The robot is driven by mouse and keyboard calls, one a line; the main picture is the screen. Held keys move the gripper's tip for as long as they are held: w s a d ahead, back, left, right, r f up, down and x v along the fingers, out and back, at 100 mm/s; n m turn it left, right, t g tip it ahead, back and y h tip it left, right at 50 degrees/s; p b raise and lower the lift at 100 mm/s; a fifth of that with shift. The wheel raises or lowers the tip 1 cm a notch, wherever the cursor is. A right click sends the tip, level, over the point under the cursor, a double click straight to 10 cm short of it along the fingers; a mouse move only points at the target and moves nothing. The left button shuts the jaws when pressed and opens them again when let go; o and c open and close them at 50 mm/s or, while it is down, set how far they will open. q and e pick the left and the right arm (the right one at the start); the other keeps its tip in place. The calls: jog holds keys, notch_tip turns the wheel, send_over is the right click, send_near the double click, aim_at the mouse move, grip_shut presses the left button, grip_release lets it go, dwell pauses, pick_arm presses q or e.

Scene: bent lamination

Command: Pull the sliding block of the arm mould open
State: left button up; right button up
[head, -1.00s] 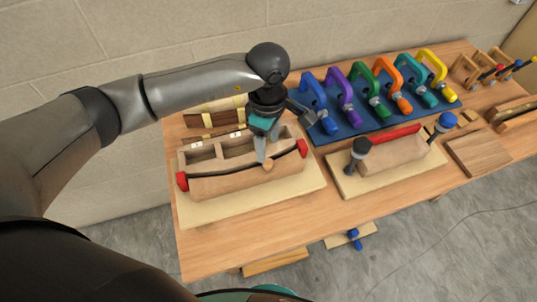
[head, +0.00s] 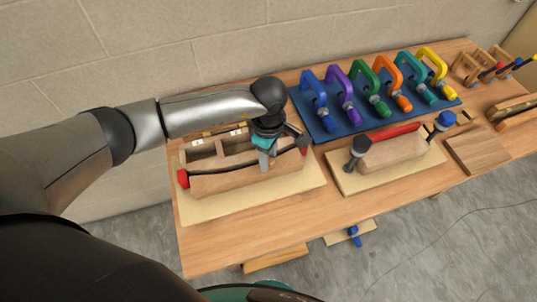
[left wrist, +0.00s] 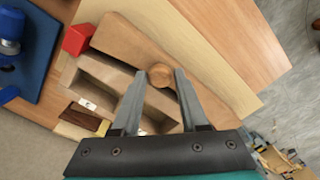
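The arm mould is a wooden box with open compartments and red end pieces (head: 183,178), standing on a pale board. Its sliding block (head: 225,185) is the long curved piece along the front, with a thin dark curved line behind it. In the left wrist view, a round wooden knob (left wrist: 160,75) stands on the block (left wrist: 212,78). The head view hides the knob behind the gripper. My right gripper is out of view.
A blue rack (head: 325,128) of coloured clamps stands at the back right of the mould. A second board (head: 350,185) holds a clamped wooden block to the right. Bare table (head: 225,237) lies in front of the mould, up to the table edge.

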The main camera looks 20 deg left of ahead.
pick_arm(q)
grip_shut()
dwell(1.0)
